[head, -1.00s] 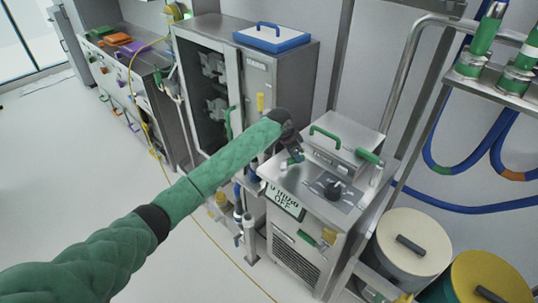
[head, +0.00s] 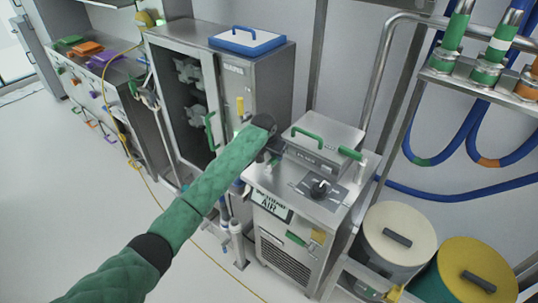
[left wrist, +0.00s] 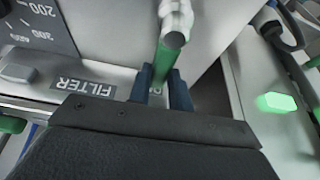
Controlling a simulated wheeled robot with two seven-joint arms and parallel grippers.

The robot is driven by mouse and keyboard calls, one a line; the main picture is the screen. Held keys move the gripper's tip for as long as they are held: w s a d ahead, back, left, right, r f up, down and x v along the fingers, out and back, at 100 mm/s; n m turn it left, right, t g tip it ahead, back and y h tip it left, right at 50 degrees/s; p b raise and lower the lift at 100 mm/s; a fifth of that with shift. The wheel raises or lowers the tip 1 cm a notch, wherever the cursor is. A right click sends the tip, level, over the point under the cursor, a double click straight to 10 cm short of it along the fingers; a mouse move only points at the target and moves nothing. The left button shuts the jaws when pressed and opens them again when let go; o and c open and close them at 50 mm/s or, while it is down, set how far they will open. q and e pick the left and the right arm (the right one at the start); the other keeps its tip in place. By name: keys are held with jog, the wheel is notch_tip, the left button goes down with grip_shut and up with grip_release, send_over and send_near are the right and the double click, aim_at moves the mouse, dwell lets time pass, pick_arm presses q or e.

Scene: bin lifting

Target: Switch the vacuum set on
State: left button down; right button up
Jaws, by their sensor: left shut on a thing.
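The vacuum set (head: 290,255) is a steel cabinet with a black knob (head: 320,189) on its sloped top. A sign (head: 270,206) on its front edge has a lower line that seems to read "AIR". My left gripper (head: 274,157) is at the left rear of its top, mostly hidden by my arm. In the left wrist view my left gripper (left wrist: 164,88) is shut on a green lever (left wrist: 166,60) with a metal end. A label beside the lever is mostly hidden; a "FILTER" label (left wrist: 84,88) is to its left. My right gripper is not in view.
A lit green indicator (left wrist: 277,102) shows at right in the wrist view. A steel cabinet (head: 262,85) with a blue-framed lid stands behind left. Drums with cream (head: 400,236) and yellow (head: 472,268) lids stand right. A hose rack (head: 490,88) is above them. Floor is open at left.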

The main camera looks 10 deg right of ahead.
aim_at(271, 161)
pick_arm(q)
jog(key=c, duration=1.5)
grip_release()
jog(key=shift+c, duration=0.2)
jog(key=shift+o, duration=1.3)
jog(key=shift+a, duration=0.1)
jog(key=shift+r, duration=0.3)
jog(key=shift+s+a+r+b, duration=0.15)
jog(key=shift+a+r+b, duration=0.1)
jog(key=shift+r+b, duration=0.25)
jog(key=b+v, duration=0.1)
jog(key=v, duration=0.3)
jog(key=shift+s+r+b, duration=0.1)
jog(key=shift+r+b, duration=0.15)
jog(key=shift+b, duration=0.05)
jog(key=shift+v, duration=0.8)
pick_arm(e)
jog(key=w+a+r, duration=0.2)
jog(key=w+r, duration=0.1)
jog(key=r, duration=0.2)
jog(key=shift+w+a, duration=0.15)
